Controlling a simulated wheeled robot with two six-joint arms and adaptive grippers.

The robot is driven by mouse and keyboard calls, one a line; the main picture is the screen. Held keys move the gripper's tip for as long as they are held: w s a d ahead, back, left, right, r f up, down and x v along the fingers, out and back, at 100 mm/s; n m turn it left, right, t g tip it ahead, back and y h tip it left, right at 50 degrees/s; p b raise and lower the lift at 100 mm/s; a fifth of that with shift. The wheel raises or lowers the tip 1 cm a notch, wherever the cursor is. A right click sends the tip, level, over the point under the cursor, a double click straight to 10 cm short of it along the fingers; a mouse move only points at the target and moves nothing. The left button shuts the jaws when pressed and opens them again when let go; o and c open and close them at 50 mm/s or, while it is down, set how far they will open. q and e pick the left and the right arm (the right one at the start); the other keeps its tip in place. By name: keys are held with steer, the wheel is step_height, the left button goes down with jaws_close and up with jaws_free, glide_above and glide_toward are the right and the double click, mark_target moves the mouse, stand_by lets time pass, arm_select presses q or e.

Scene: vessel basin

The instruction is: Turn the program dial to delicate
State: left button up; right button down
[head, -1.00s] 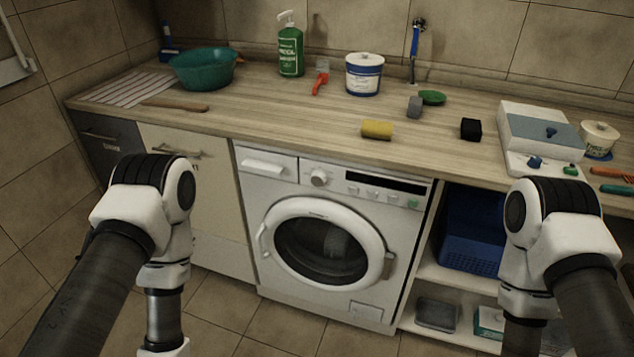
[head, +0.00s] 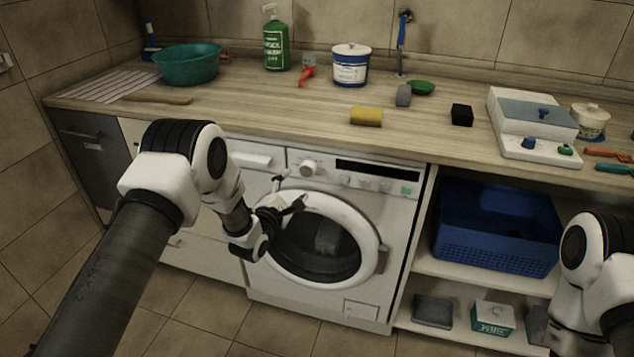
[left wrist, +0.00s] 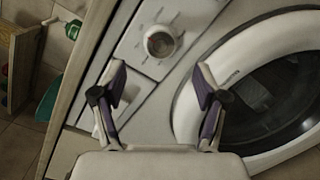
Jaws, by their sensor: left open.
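The program dial (head: 309,168) is a round light knob on the washing machine's upper front panel, right of the detergent drawer. It shows larger in the left wrist view (left wrist: 160,42), with small marks around it that are too small to read. My left gripper (head: 291,192) is open and empty in front of the machine, below and left of the dial. In the left wrist view its two fingertips (left wrist: 161,72) are spread apart, with the dial beyond them and between their lines. The dial is not touched. Of my right arm only a part shows at the lower right; its gripper is out of view.
The washer door (head: 322,238) is shut, close beside my left gripper. The detergent drawer (head: 250,159) is closed. The worktop (head: 250,105) overhangs above the panel. A blue basket (head: 495,238) stands on the open shelf at the right.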

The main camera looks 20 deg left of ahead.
mark_target(306, 171)
arm_select(q)
steer(key=w, duration=0.4)
steer(key=w+d, duration=0.1)
steer(key=w, duration=0.1)
steer(key=shift+w, duration=0.4)
steer(key=c, duration=1.2)
